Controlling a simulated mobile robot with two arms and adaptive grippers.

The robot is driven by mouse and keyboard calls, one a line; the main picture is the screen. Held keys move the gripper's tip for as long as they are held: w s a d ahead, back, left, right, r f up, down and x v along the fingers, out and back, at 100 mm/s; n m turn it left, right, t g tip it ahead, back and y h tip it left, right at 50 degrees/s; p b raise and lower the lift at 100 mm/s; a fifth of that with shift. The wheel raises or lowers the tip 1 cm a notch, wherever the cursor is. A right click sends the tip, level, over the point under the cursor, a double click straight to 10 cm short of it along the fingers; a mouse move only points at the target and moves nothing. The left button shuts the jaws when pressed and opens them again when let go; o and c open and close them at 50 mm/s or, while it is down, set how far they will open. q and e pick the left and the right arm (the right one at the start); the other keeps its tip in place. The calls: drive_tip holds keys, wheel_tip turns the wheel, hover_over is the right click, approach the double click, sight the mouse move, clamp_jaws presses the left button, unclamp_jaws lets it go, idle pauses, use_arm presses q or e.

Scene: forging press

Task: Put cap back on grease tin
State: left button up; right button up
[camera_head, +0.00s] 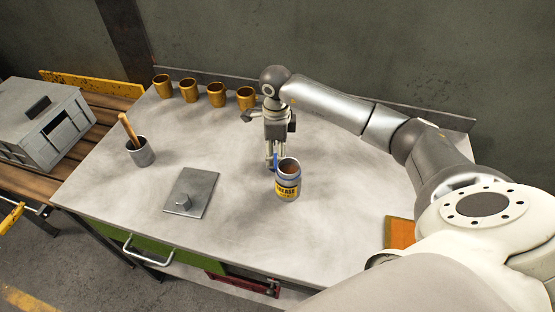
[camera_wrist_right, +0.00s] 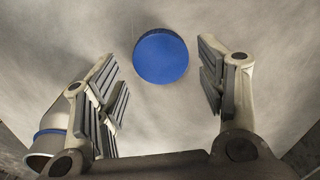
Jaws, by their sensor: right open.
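The grease tin (camera_head: 287,191) stands upright on the table with a yellow label, its top uncovered and brown inside. The round blue cap (camera_wrist_right: 161,56) lies beyond and between the fingertips in the right wrist view. In the head view only a thin blue sliver shows between my right gripper and the tin. My right gripper (camera_head: 274,160) points down just behind the tin, its fingers partly hidden by it. In the wrist view the fingers (camera_wrist_right: 163,92) are apart with nothing between their pads. Part of the tin (camera_wrist_right: 40,152) shows at lower left, behind a finger. My left gripper is out of view.
A row of several brass-coloured cups (camera_head: 216,94) stands along the back edge. A grey pot (camera_head: 141,155) with a wooden handle and a grey plate with a knob (camera_head: 191,191) are to the left. An orange block (camera_head: 399,232) is at right. The table's front middle is clear.

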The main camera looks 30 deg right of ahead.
drive_tip(key=shift+f, duration=1.65)
drive_tip(key=shift+d, duration=0.1)
drive_tip(key=c, duration=0.6)
wheel_tip(320, 180, up, 10)
drive_tip(key=shift+r+b, duration=0.1)
drive_tip(key=shift+b, duration=0.55)
drive_tip(key=shift+c, duration=0.2)
